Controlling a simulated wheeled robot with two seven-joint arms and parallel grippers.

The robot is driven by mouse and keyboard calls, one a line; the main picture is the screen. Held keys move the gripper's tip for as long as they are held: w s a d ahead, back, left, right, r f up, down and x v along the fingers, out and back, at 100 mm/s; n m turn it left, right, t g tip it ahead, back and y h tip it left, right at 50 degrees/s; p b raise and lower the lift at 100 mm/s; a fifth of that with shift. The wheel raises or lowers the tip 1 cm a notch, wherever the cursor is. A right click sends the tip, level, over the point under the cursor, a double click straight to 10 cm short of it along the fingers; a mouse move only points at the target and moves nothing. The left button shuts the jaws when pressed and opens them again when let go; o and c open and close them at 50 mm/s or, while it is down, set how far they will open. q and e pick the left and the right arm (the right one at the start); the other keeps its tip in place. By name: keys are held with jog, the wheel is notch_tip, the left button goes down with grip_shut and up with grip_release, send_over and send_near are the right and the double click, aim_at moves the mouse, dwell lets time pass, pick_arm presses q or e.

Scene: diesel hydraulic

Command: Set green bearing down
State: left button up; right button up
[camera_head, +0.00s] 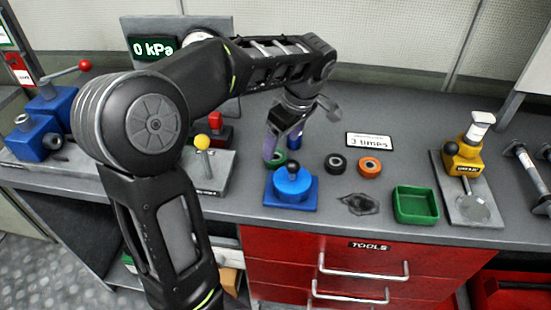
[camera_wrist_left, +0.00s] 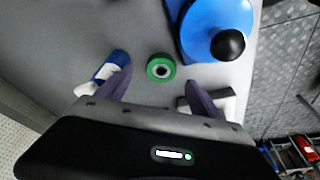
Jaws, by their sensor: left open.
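The green bearing (camera_wrist_left: 150,69) is a ring with a dark centre. It appears to lie flat on the grey bench, next to the blue press-like device (camera_wrist_left: 205,30). My left gripper (camera_wrist_left: 158,79) is open, with one finger on each side of the bearing and a visible gap to each. In the head view, the bearing (camera_head: 280,160) is partly hidden by my left gripper (camera_head: 279,150), behind the blue device (camera_head: 291,184). My right gripper is not in view.
A black ring (camera_head: 336,168) and an orange ring (camera_head: 374,165) lie to the right. A green tray (camera_head: 415,219) and a dark patch (camera_head: 357,204) are near the front edge. A yellow device (camera_head: 464,158) stands farther right.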

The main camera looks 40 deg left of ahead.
aim_at(276, 156)
pick_arm(q)
jog(key=p+x, duration=0.1)
jog(key=x, duration=0.4)
jog(key=shift+s+a, duration=0.1)
dwell(0.3)
dwell(0.4)
grip_shut()
dwell(0.7)
jog(key=shift+r, duration=0.1)
